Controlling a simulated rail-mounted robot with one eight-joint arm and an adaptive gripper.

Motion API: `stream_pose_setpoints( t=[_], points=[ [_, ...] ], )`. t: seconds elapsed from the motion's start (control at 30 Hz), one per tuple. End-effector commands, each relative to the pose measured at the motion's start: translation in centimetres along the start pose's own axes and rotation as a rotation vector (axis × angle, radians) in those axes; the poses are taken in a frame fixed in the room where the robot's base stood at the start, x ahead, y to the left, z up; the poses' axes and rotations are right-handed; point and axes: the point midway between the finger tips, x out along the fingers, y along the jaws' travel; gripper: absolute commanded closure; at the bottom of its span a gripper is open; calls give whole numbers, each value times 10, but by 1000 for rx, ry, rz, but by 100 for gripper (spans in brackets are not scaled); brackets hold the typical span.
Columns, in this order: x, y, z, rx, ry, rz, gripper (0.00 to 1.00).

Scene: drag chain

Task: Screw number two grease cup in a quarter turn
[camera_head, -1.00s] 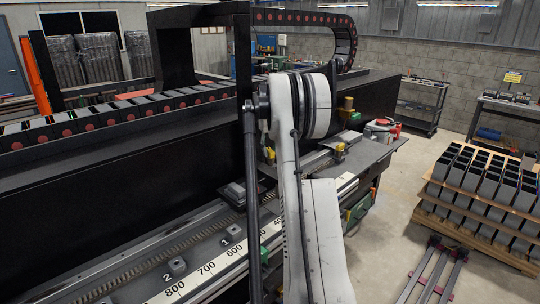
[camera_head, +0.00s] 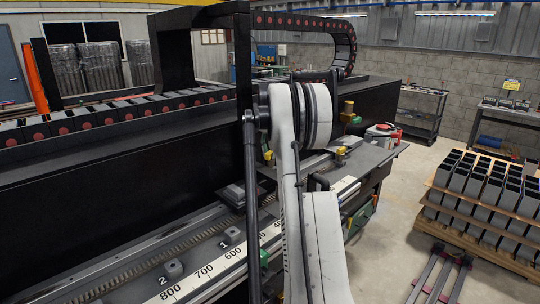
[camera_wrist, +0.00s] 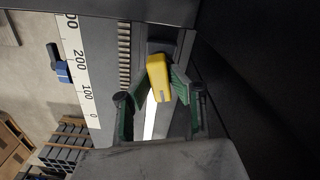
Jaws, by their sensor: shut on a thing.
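The number 2 (camera_head: 163,281) is painted on the grey rail beside a small grey block with a knob (camera_head: 173,268). The number 1 (camera_head: 224,246) has a similar block (camera_head: 234,234) farther along. I cannot tell for sure which part is the grease cup. In the wrist view my gripper (camera_wrist: 161,88) has its green fingers closed on either side of a yellow block (camera_wrist: 158,72), which tilts slightly and sticks out past the fingertips. What lies under the yellow block is mostly hidden. In the head view my arm hides the gripper.
A blue-handled part (camera_wrist: 61,70) is at the scale's edge in the wrist view. A pallet of grey bins (camera_head: 485,195) stands right.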

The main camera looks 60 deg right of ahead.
Motion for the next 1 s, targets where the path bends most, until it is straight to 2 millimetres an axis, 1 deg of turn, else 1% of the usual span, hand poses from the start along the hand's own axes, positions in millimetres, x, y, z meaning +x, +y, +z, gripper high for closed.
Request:
stream_pose_setpoints(
  t=[0.13, 0.33, 0.9, 0.93, 1.0],
  points=[
    [0, 0, 0, 79, 1, -1, 100],
    [0, 0, 0, 146, 1, -1, 100],
    [-1, 0, 0, 174, 1, -1, 100],
    [-1, 0, 0, 173, 1, -1, 78],
    [-1, 0, 0, 173, 1, -1, 69]
  ],
)
